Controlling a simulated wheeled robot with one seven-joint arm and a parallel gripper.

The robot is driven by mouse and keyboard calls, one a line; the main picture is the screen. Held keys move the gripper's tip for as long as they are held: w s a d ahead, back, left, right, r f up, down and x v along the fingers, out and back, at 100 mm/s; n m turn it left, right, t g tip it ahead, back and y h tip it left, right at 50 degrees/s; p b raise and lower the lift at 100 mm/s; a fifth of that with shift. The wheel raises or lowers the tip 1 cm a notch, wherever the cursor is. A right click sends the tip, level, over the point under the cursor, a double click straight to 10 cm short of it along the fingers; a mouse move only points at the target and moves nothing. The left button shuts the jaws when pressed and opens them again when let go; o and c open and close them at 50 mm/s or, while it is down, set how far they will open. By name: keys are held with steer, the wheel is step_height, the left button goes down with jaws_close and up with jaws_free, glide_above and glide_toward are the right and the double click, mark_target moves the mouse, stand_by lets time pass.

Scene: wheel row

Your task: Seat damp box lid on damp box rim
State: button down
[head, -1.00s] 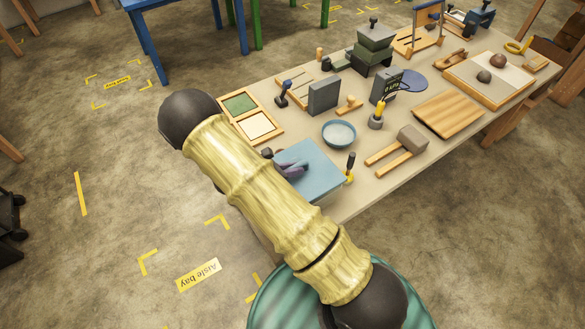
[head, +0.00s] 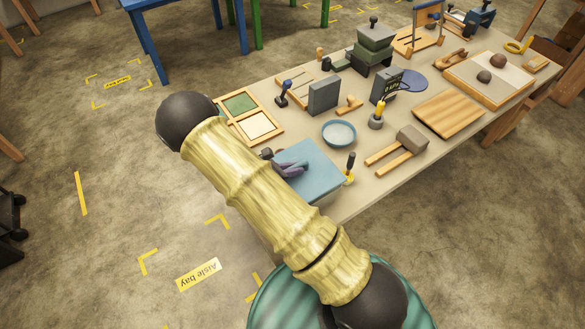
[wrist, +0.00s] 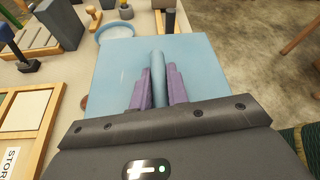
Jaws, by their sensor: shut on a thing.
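The damp box lid is a flat light-blue square (head: 318,178) at the near left part of the table. It also fills the middle of the wrist view (wrist: 115,75), with a blue bar handle (wrist: 158,70) standing on it. My gripper (head: 290,168) has purple fingers, one on each side of this handle, and is shut on it. The fingers show closely in the wrist view (wrist: 159,80). The damp box rim is not visible; the lid and my arm cover that area. I cannot tell whether the lid touches anything below.
A blue bowl (head: 339,133) stands just behind the lid. A yellow-and-black tool (head: 350,168) is close to its right corner. A framed tray (head: 252,117) lies to the left, a grey block (head: 324,96) behind, and a mallet (head: 400,147) to the right.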

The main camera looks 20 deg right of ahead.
steer(key=shift+w+f+b, duration=0.1)
steer(key=shift+f+b, duration=0.2)
steer(key=shift+f, duration=0.2)
stand_by(0.5)
steer(key=shift+a+f, duration=0.1)
steer(key=shift+f, duration=0.2)
steer(key=shift+b, duration=0.3)
steer(key=shift+f+b, duration=0.35)
steer(key=shift+f, duration=0.35)
stand_by(1.3)
stand_by(0.7)
steer(key=c, duration=1.5)
jaws_free()
steer(key=shift+c, duration=0.2)
